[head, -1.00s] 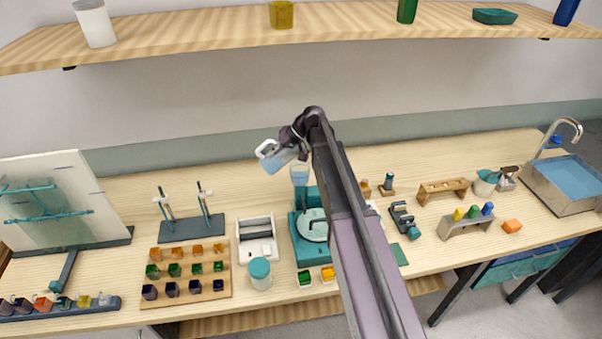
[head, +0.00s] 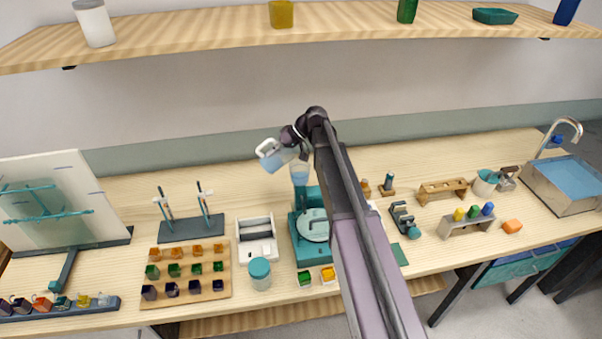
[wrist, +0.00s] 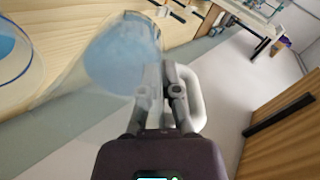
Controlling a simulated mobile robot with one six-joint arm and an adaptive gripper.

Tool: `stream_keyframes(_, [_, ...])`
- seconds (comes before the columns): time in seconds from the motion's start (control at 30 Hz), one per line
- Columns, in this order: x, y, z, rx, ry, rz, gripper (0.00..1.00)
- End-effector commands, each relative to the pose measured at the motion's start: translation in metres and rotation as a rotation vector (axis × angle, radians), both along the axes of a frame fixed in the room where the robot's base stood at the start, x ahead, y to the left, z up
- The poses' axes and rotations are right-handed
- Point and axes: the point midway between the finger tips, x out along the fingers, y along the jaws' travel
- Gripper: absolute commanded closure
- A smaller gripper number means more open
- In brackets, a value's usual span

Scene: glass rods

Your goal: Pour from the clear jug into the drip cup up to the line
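The clear jug (head: 276,159) holds pale blue liquid and is tilted in the air, just above and left of the drip cup. My gripper (head: 299,134) is shut on its white handle. In the wrist view the jug (wrist: 122,55) lies on its side with blue liquid inside, and my gripper (wrist: 168,88) closes on the handle (wrist: 191,102). The clear drip cup (head: 300,175) stands upright behind the teal device and holds blue liquid; its line is too small to make out. A clear round rim with blue liquid (wrist: 12,52) shows at the wrist view's left edge. No stream is visible.
The teal device (head: 310,236) stands in front of the cup. A white-and-grey tray unit (head: 257,240), a teal-lidded jar (head: 260,273) and a stand with two upright rods (head: 190,229) are to the left. The bench behind the cup is mostly clear.

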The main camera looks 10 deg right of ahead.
Motion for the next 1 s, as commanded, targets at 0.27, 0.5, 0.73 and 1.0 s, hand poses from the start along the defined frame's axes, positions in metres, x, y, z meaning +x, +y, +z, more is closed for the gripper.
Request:
stream_keyframes(0.27, [0.0000,-0.0002,0.0001,0.003,0.000,0.000,1.00])
stream_keyframes(0.5, [0.0002,-0.0021,0.0028,0.040,0.000,-0.001,1.00])
stream_keyframes(0.73, [0.0000,-0.0020,0.0038,0.046,-0.001,0.000,1.00])
stream_keyframes(1.0, [0.0000,-0.0020,0.0038,0.046,0.000,-0.001,1.00])
